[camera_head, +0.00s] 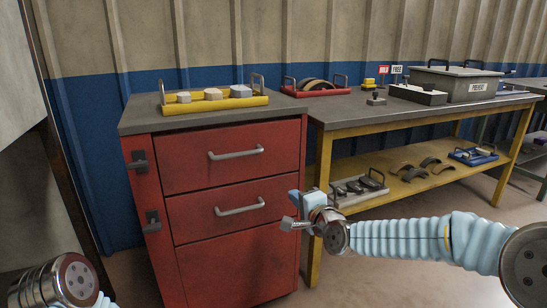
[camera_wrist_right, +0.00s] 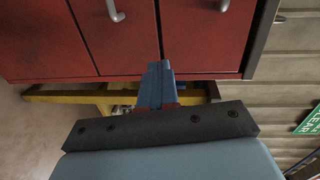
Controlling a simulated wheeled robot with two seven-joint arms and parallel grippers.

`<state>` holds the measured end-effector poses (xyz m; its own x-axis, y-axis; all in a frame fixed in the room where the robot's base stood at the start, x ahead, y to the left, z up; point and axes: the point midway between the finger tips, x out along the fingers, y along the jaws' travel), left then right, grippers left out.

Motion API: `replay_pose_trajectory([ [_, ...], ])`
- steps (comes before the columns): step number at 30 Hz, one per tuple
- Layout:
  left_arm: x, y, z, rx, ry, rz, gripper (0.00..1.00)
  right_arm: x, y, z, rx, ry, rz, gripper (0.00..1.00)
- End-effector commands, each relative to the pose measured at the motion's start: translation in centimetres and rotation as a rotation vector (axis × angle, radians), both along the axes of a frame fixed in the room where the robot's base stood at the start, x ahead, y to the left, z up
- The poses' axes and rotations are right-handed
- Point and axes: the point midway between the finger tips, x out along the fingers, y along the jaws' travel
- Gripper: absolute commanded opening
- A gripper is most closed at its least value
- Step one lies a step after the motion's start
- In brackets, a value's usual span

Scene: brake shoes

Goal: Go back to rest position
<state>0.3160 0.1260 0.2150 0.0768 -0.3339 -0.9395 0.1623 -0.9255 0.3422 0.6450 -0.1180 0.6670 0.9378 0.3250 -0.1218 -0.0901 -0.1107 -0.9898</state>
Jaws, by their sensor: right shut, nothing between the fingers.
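My right gripper (camera_head: 297,210) is in front of the red drawer cabinet (camera_head: 228,262), near its right front edge, holding nothing. Its closed fingers also show in the right wrist view (camera_wrist_right: 156,82), pointing toward the cabinet front. The right arm comes in from the lower right of the head view. The left gripper is outside the picture.
A yellow tray (camera_head: 180,109) with several grey-topped pieces stands on the cabinet. The yellow-framed workbench (camera_head: 345,118) bears a red tray (camera_head: 325,93) with brake shoes and a grey bin (camera_head: 455,86). Its lower shelf (camera_head: 405,188) holds more parts. Floor is visible below the right arm.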

Motion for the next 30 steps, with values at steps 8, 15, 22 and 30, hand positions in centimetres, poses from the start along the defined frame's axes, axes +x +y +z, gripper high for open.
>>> replay_pose_trajectory([
  [8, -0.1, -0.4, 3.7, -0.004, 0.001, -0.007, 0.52, -7.8, 0.8, -21.6, -0.427, 0.388, 0.23, 0.0],
  [15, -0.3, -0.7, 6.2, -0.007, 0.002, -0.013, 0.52, -22.8, 0.7, -34.3, -0.719, 0.662, 0.615, 0.0],
  [22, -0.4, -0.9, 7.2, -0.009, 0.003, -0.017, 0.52, -32.2, 0.2, -37.8, -0.822, 0.763, 0.874, 0.0],
  [30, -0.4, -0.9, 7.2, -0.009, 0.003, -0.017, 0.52, -33.2, 0.1, -38.1, -0.831, 0.772, 0.903, 0.0],
])
